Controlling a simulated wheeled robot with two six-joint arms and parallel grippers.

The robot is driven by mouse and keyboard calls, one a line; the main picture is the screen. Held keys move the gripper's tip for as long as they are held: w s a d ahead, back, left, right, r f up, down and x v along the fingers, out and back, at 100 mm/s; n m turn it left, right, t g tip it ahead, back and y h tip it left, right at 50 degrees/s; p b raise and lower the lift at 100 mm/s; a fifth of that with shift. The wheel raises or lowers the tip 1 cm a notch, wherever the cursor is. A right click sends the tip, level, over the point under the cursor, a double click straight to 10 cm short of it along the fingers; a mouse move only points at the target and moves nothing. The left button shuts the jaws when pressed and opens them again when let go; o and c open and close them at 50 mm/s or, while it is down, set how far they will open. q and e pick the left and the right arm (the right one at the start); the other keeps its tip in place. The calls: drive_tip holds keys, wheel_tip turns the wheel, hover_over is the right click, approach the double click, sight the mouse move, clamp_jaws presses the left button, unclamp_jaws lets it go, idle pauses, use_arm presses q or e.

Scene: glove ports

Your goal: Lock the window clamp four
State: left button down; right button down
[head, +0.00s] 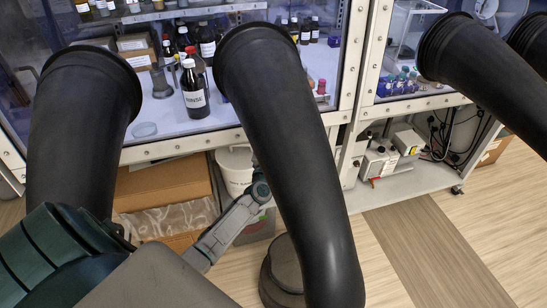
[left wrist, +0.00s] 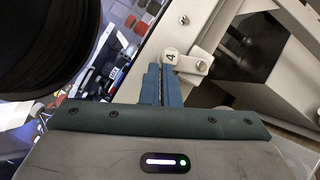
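In the left wrist view, window clamp four (left wrist: 170,57) is a small pale block marked "4" with a light arm running to its right, on the white window frame (left wrist: 130,62). My left gripper (left wrist: 161,70) has its blue fingers close together, looking shut, with the tips right at the lower edge of the clamp. I see nothing clearly held between them, and I cannot tell whether they touch the clamp. In the head view my left arm reaches behind the middle black glove, which hides the gripper. The clamp cannot be made out there. My right gripper is in neither view.
Long black gloves (head: 80,130), (head: 285,160) and (head: 490,75) hang from the ports. Bottles, one marked "RINSE" (head: 195,98), stand behind the window. Below are a cardboard box (head: 165,185) and a white bucket (head: 236,170). The floor (head: 410,240) at right is clear.

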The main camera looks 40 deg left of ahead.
use_arm(q)
drive_tip(key=shift+w+d+r+p, duration=0.3)
drive_tip(key=shift+w+r, duration=0.2)
drive_tip(key=shift+r, duration=0.2)
drive_tip(key=shift+w+d, duration=0.1)
drive_tip(key=shift+w, duration=0.05)
idle(0.4)
drive_tip(key=p+v, duration=0.1)
drive_tip(key=v, duration=0.6)
drive_tip(key=shift+s, duration=0.25)
drive_tip(key=shift+d, duration=0.1)
